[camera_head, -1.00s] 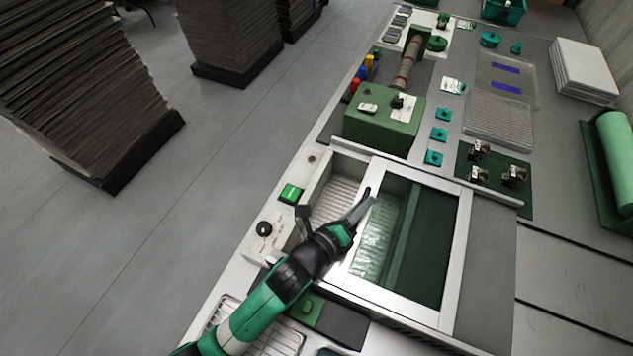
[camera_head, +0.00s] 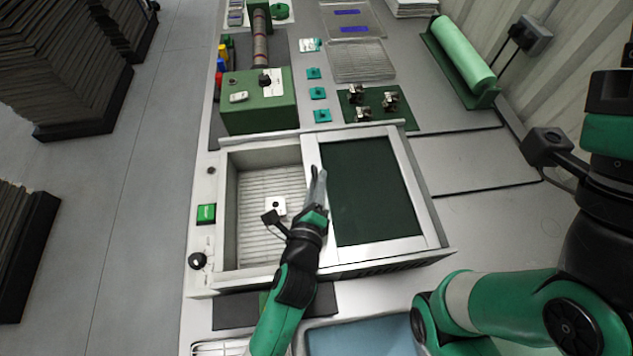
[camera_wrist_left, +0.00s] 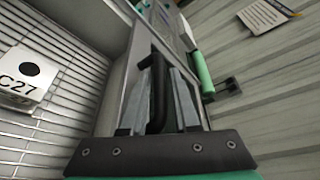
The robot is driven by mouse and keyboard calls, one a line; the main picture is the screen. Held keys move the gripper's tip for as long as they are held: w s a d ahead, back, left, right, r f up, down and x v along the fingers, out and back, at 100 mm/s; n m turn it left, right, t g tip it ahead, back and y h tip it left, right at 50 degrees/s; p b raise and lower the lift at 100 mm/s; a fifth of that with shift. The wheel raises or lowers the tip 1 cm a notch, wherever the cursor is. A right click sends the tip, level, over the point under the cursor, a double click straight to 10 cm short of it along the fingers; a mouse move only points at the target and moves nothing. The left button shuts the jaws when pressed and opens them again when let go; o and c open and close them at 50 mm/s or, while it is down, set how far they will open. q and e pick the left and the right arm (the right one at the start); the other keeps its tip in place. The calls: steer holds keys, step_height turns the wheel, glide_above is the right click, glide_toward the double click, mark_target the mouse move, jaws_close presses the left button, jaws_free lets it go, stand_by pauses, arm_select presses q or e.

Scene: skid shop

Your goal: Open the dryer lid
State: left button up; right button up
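The dryer is a pale metal box with a sliding lid (camera_head: 428,218), a light frame around a dark green pane. The lid sits over the right part, and the left chamber (camera_head: 232,215) is uncovered. A white square tile marked C27 (camera_head: 275,205) lies on its ribbed floor; it also shows in the left wrist view (camera_wrist_left: 22,85). My left gripper (camera_head: 318,172) is at the lid's left edge. In the wrist view its fingers (camera_wrist_left: 160,95) stand either side of a black handle (camera_wrist_left: 158,85); whether they press on it is unclear. My right arm shows at right, its gripper out of view.
A green button (camera_head: 206,214) and black knob (camera_head: 198,261) are on the dryer's left panel. A green machine (camera_head: 258,112) and a green mat (camera_head: 375,109) with metal clips stand behind. A green roll (camera_head: 463,55) is at the back right. The bench right of the lid is clear.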

arm_select(q)
steer(key=p+v, duration=0.4)
steer(key=v, duration=0.7)
steer(key=shift+s, duration=0.3)
